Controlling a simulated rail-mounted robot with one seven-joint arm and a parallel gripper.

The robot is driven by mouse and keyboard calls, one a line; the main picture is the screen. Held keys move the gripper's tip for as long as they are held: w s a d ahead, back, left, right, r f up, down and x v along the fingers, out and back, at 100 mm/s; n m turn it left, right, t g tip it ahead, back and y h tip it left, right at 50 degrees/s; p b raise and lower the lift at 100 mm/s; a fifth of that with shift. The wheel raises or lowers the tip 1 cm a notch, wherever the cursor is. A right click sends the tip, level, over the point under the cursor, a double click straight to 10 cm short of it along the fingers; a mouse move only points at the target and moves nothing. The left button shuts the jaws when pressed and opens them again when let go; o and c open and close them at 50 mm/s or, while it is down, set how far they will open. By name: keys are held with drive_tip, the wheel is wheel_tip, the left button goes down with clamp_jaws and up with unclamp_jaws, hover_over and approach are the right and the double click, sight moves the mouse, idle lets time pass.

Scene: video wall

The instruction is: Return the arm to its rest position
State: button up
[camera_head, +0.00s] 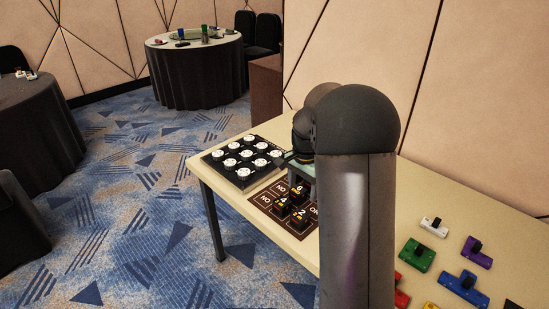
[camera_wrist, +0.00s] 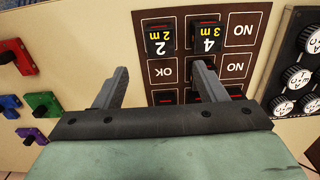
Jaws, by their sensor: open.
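My arm (camera_head: 355,200) rises in front of the table in the head view, its dark rounded joint at the top. It hides part of the table behind it. My gripper (camera_wrist: 162,76) is open in the wrist view, its two fingers spread apart with nothing seen held between them. It is above the brown marked board (camera_wrist: 262,28), which bears black numbered blocks. The 2 block (camera_wrist: 166,42) and the 4 block (camera_wrist: 206,38) show beyond the fingers. In the head view the gripper is mostly hidden behind the arm, by the board (camera_head: 262,201).
A black panel with white round knobs (camera_head: 213,157) lies left of the board. Coloured pieces, among them a green one (camera_head: 418,255) and a blue one (camera_head: 464,287), lie at the table's right. A wall (camera_head: 470,90) stands behind the table.

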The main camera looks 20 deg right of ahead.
drive_tip(key=s+a+r+n+p, duration=0.1)
drive_tip(key=s+a+r+n, duration=0.5)
drive_tip(key=s+a, duration=0.45)
drive_tip(key=s+a+n, duration=0.3)
drive_tip(key=s, duration=0.5)
drive_tip(key=s+a+n+p, duration=0.1)
drive_tip(key=s+a+n, duration=0.1)
drive_tip(key=s, duration=0.6)
drive_tip(key=shift+a+n, duration=0.4)
drive_tip(key=shift+n, duration=0.5)
drive_tip(key=shift+r, duration=0.1)
